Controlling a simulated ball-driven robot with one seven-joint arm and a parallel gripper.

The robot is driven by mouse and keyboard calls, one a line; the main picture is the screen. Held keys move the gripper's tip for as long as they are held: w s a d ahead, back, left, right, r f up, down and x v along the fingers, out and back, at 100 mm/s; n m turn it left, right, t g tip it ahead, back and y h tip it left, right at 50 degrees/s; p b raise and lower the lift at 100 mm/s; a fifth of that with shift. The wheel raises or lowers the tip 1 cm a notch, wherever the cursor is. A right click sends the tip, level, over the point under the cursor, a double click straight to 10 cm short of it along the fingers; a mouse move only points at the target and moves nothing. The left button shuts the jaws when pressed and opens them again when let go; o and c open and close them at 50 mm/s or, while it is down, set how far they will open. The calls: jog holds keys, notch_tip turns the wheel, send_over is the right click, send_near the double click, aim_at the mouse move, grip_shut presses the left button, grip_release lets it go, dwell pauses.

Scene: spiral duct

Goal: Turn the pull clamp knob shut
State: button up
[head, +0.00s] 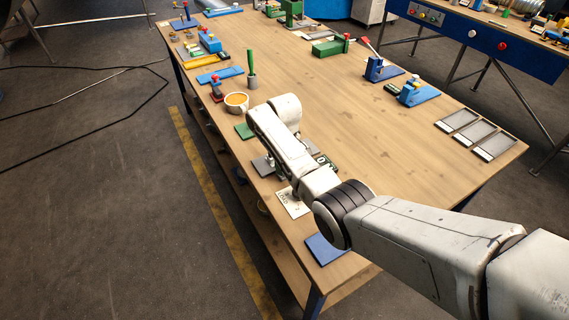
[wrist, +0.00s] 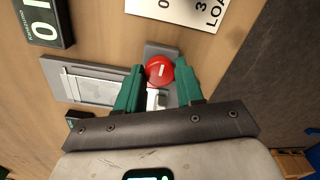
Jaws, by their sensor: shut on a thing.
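In the wrist view, a round red knob (wrist: 160,71) with a short white line across its face sits on the grey pull clamp (wrist: 162,50). A small white metal part shows just below the knob, between the fingers. A pale panel (wrist: 90,88) lies on the grey plate to the left. In the head view my arm hides the knob and the gripper; only a bit of grey base shows beside it.
A dark digital display (wrist: 43,20) and a printed white card (wrist: 190,8) lie near the clamp. In the head view, an orange-filled cup (head: 237,103) stands beyond the arm, and a blue mat (head: 325,248) lies near the table's front edge. The table's middle is mostly clear.

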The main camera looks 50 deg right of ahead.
jog(key=shift+r, duration=0.1)
jog(key=o, duration=1)
jog(key=shift+o, duration=0.2)
notch_tip(320, 180, up, 11)
jog(key=b, duration=0.1)
jog(key=shift+f, duration=0.2)
dwell(0.3)
